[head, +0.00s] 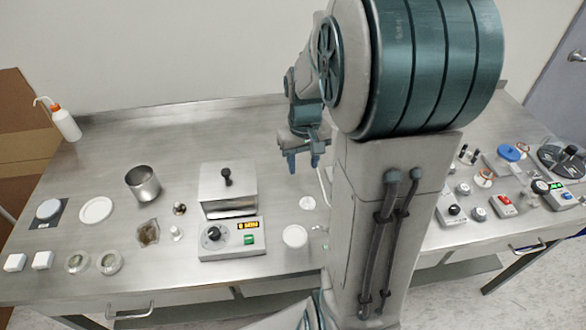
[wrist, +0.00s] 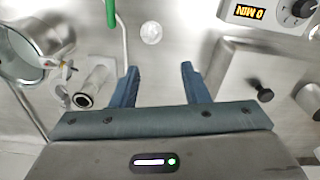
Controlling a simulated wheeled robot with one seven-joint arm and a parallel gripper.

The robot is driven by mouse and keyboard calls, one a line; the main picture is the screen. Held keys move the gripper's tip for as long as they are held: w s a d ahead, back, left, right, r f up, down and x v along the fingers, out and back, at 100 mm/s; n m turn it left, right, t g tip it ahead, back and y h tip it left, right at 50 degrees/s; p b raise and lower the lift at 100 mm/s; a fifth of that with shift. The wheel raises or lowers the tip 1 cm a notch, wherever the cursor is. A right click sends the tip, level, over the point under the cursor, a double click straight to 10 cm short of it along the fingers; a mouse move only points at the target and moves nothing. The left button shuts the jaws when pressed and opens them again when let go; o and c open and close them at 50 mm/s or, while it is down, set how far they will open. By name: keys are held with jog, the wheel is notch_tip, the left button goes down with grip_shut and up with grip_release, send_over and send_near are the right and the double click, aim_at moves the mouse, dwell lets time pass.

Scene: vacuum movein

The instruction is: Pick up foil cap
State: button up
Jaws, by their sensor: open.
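A small round silvery disc, which looks like the foil cap (wrist: 151,32), lies flat on the steel bench near the top middle of the wrist view. In the head view the foil cap (head: 307,202) is a small pale disc to the right of the metal box. My gripper (wrist: 159,70) is open and empty, with its two blue fingers apart. The cap lies beyond the fingertips, roughly in line with the gap between them. In the head view my gripper (head: 303,165) hangs above the bench, behind the cap.
A metal box (head: 228,188) with a black knob stands left of the cap, behind a control unit (head: 232,240). A white disc (head: 295,236) lies in front of the cap. A green-tipped rod (wrist: 110,13) and a metal cylinder (wrist: 92,88) are close by on the other side.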

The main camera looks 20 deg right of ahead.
jog(key=w+d, duration=0.1)
jog(key=d, duration=0.1)
jog(key=p, duration=0.1)
send_over(308, 198)
jog(key=f, duration=0.9)
jog(key=shift+w+a+f, duration=0.1)
jog(key=shift+w+a, duration=0.05)
jog(key=shift+w, duration=0.2)
jog(key=shift+s+f+p, duration=0.2)
jog(key=shift+f+p, duration=0.25)
jog(key=shift+f, duration=0.85)
jog(key=shift+s+f+p, duration=0.15)
jog(key=shift+f+p, duration=0.25)
jog(key=shift+f, duration=0.9)
grip_shut()
